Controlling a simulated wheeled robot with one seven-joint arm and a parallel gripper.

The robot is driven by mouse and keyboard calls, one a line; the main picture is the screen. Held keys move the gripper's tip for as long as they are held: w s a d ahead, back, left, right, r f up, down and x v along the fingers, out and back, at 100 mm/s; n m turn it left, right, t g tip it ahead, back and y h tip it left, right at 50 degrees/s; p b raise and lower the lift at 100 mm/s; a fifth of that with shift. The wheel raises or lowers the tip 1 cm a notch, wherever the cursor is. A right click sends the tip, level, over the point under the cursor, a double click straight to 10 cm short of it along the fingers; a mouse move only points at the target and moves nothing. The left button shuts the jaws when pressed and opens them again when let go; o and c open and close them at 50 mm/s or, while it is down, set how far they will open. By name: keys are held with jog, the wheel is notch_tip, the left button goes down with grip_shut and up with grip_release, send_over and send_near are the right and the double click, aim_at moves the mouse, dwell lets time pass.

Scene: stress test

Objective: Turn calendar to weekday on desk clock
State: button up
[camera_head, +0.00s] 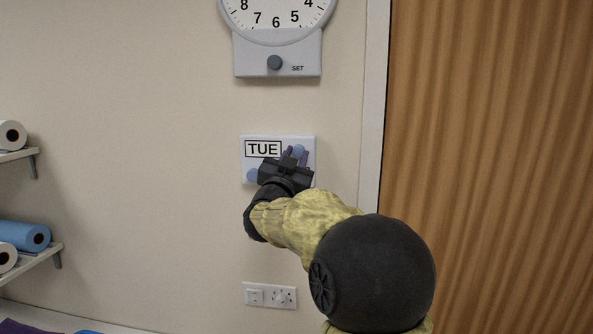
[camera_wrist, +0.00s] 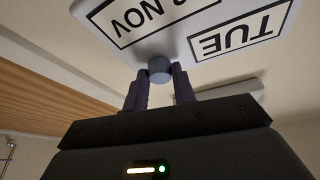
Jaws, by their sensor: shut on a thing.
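The white calendar panel (camera_head: 246,152) is mounted on the wall. Its weekday window (camera_head: 263,149) reads TUE, and it also shows upside down in the wrist view (camera_wrist: 238,33). A date window (camera_wrist: 150,8) ending in NOV is partly cut off there; my gripper hides it in the head view. A blue-grey round knob (camera_wrist: 160,68) sits between my fingertips, to the right of TUE in the head view (camera_head: 298,150). My gripper (camera_head: 296,156) is shut on this knob, one finger on each side. A second knob (camera_head: 252,175) is at the panel's lower left.
A wall clock (camera_head: 276,12) with a SET knob (camera_head: 274,62) hangs above the panel. A socket plate (camera_head: 270,296) is below. A wooden door (camera_head: 490,150) is at right. Shelves with rolls (camera_head: 25,235) are at left. The wall left of the panel is clear.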

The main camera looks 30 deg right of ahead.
jog(key=m+g+h+b, duration=0.1)
jog(key=m+g, duration=0.1)
jog(key=m, duration=0.3)
jog(key=shift+w+a, duration=0.1)
jog(key=shift+a, duration=0.05)
jog(key=m+g, duration=0.1)
jog(key=m, duration=0.3)
jog(key=m+g, duration=0.1)
jog(key=shift+r+m+g, duration=0.25)
jog(key=shift+m+g, duration=0.05)
jog(key=shift+m, duration=0.1)
jog(key=m, duration=0.2)
jog(key=m+g, duration=0.1)
jog(key=m, duration=0.1)
jog(key=m+g+y, duration=0.1)
jog(key=m, duration=0.1)
jog(key=shift+r+p, duration=0.3)
jog(key=shift+p, duration=0.1)
jog(key=shift+m+y+p, duration=0.45)
jog(key=shift+m+y, duration=0.35)
jog(key=shift+m, duration=1)
jog(key=o, duration=1)
jog(key=shift+a, duration=0.1)
